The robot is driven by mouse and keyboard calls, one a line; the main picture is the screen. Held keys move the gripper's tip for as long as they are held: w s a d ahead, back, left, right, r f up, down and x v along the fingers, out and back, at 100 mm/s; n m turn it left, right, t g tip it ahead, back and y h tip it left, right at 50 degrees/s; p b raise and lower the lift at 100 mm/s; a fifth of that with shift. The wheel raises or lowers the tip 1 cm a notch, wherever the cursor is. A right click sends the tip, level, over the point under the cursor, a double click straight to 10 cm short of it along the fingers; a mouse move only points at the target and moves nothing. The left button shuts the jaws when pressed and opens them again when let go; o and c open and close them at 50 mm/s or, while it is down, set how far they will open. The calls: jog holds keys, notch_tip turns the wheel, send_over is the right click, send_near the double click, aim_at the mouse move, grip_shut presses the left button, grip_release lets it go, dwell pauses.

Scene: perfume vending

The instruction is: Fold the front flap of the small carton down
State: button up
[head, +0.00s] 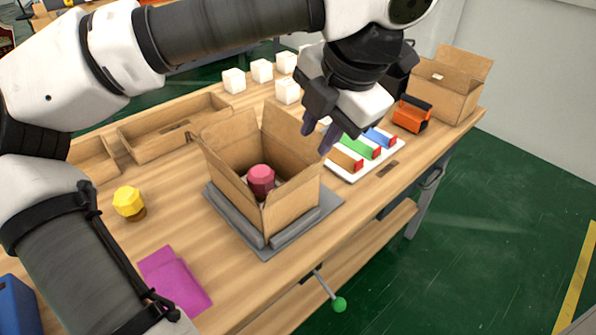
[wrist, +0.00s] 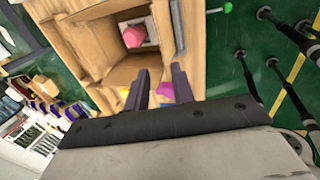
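The small brown carton (head: 292,198) stands on a grey holder (head: 217,204) near the front of the table, open at the top with flaps standing up. A dark pink bottle with a faceted top (head: 261,178) is inside; it also shows in the wrist view (wrist: 133,37). Which flap is the front one is hard to tell. My gripper (head: 319,134) is above the carton's right side, its two dark purple fingers pointing down. In the wrist view the fingers (wrist: 160,80) are apart with nothing between them. I cannot tell whether a finger touches a flap.
A white tray (head: 341,171) with coloured items lies right of the carton. An orange-black object (head: 411,115) and another open carton (head: 446,97) stand farther right. White cubes (head: 234,81) and wooden trays (head: 150,148) are behind.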

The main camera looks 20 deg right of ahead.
aim_at(300, 175)
jog(key=p+x, duration=0.1)
jog(key=x, duration=1.1)
jog(key=shift+d+f, duration=0.1)
jog(key=shift+f, duration=0.15)
grip_shut()
